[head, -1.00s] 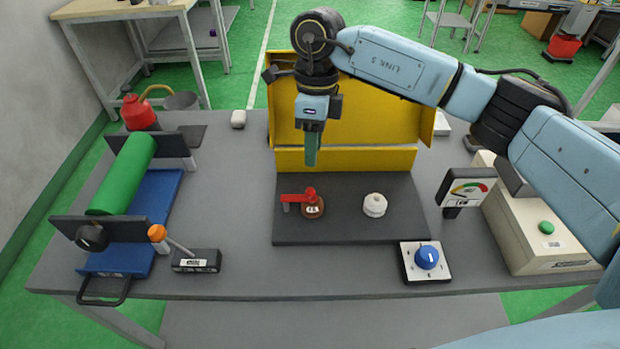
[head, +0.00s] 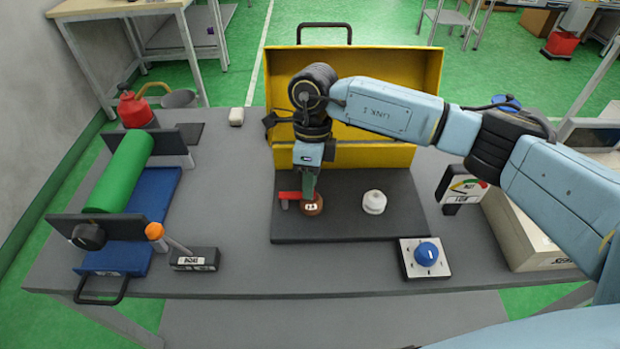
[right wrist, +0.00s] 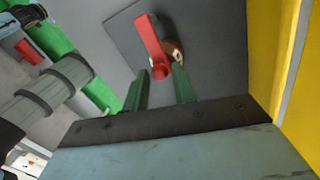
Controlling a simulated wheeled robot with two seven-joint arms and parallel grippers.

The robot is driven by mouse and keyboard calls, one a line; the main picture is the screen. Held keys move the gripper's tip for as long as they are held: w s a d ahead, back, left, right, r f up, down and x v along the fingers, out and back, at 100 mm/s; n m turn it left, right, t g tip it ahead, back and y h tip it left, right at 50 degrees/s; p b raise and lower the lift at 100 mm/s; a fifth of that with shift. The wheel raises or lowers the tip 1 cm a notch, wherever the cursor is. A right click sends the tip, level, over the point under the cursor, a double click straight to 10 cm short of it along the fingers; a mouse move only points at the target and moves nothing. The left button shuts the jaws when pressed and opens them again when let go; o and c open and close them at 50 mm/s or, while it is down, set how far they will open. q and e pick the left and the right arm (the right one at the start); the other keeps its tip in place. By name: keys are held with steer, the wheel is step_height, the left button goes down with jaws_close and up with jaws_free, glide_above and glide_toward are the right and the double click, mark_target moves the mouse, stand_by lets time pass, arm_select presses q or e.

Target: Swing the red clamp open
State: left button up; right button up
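The red clamp (head: 290,195) lies on the dark plate (head: 340,228), its arm pointing left from a brown round base (head: 313,206). My right gripper (head: 308,192) points down just over the clamp's pivot end and hides part of it. In the right wrist view the two green fingers (right wrist: 160,84) are apart with nothing between them. There the red clamp (right wrist: 150,38) shows just past the fingertips, its pivot end near the gap; I cannot tell whether they touch. A white knob (head: 373,202) sits on the plate to the right. My left gripper is not in view.
An open yellow case (head: 400,85) stands behind the plate. A blue button box (head: 426,258) is at front right, a gauge (head: 462,187) beside a beige box (head: 525,230). A green roll (head: 122,170) on a blue base is at left. Bare table lies left of the plate.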

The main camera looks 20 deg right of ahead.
steer(key=c, duration=0.5)
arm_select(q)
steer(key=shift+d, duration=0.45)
arm_select(e)
jaws_close()
